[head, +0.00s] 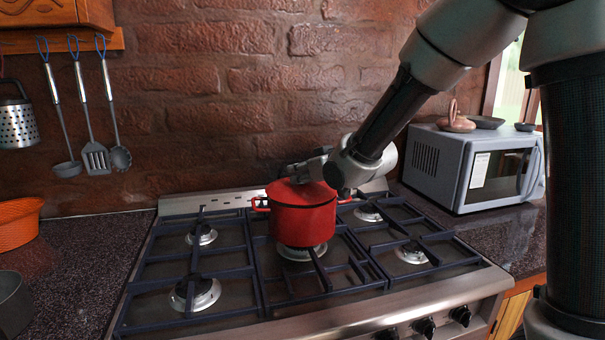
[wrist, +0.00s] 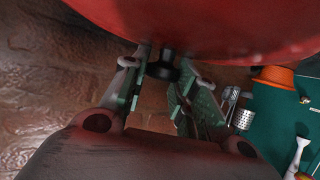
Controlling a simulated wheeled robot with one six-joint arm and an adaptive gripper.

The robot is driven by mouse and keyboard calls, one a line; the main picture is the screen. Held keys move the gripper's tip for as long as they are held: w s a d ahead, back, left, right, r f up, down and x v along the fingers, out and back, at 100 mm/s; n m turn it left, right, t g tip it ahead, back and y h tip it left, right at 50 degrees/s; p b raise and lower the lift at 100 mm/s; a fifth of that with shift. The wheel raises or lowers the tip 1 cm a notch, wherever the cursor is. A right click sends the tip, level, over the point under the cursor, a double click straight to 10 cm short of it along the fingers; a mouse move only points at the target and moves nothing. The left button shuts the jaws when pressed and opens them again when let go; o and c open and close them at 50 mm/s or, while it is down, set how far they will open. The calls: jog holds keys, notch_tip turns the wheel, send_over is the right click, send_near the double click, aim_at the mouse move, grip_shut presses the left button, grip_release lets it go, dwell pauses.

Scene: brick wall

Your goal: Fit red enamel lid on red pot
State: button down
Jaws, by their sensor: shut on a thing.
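The red pot (head: 302,222) stands upright on the middle burner of the stove, with a side handle at each side. The red enamel lid (head: 292,191) is at the pot's mouth, roughly level with its rim. I cannot tell whether it sits flush or is slightly above. My gripper (head: 298,176) reaches in from the right behind and over the lid and is shut on the lid's black knob. In the wrist view the lid (wrist: 215,25) fills the top, and its black knob (wrist: 165,70) shows between my gripper's fingers (wrist: 158,90). The fingers partly cover the lid in the head view.
The stove's dark grates (head: 200,270) surround the pot, with free burners on both sides. A microwave (head: 470,165) with small dishes on top stands at the right. A brick wall (head: 220,100) with hanging utensils (head: 92,120) is behind. An orange bowl (head: 18,222) sits at the left.

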jog(key=shift+f, duration=0.5)
dwell(0.4)
jog(key=c, duration=1)
grip_release()
jog(key=shift+c, duration=0.2)
jog(key=v, duration=0.7)
jog(key=shift+s+d+r, duration=0.1)
jog(key=shift+s+d, duration=0.05)
jog(key=shift+s, duration=0.05)
jog(key=shift+d, duration=0.1)
